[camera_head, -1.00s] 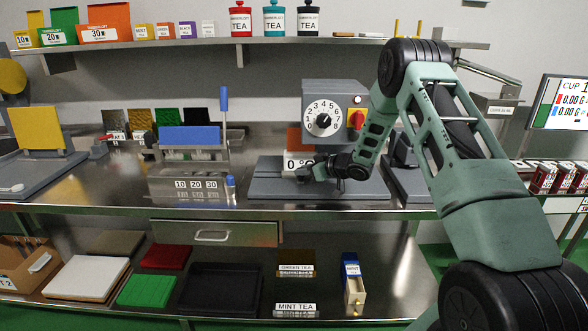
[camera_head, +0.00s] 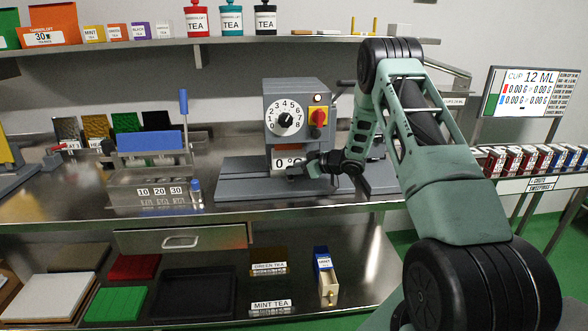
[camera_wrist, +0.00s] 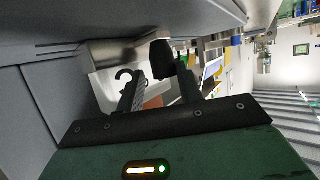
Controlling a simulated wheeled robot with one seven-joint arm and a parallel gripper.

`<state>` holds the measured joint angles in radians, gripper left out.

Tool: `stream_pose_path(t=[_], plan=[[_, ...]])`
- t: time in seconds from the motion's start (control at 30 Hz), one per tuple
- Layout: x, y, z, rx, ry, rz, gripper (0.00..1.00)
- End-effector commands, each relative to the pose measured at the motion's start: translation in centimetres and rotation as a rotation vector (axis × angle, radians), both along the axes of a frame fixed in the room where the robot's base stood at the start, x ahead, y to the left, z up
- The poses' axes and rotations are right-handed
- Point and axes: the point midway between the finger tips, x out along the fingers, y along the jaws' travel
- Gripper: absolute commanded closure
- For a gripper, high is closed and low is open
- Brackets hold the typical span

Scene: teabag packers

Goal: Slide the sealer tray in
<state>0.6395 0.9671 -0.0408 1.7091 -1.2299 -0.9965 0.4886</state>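The grey sealer (camera_head: 297,115) stands on the steel bench, with a numbered dial, a red-and-yellow knob and a display on its front. A flat grey tray-like base (camera_head: 240,183) lies under and in front of it; I cannot tell which part slides. My gripper (camera_head: 298,171) is low before the sealer's front, just right of its display, and hides part of the base. In the wrist view my gripper (camera_wrist: 145,65) has its two dark fingers apart, with nothing seen held between them. A pale grey block (camera_wrist: 105,54) is close beside the fingertips; contact is unclear.
A steel rack (camera_head: 155,190) marked 10, 20, 30 stands left of the sealer. A shelf (camera_head: 220,41) with tea canisters runs above. A drawer (camera_head: 180,238) is below the bench. Red boxes (camera_head: 530,160) line the right side. Bench between rack and sealer is mostly clear.

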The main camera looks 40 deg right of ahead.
Motion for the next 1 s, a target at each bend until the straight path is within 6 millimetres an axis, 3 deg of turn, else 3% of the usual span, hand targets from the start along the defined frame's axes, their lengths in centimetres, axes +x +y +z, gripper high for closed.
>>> stream_pose_path(t=[0.3,0.47,1.0], plan=[[0.1,0.2,0.1,0.002,-0.003,0.004,0.65],[-0.8,-0.1,0.5,0.002,-0.004,0.003,0.65],[-11.1,-3.9,4.9,0.001,-0.003,-0.001,0.65]])
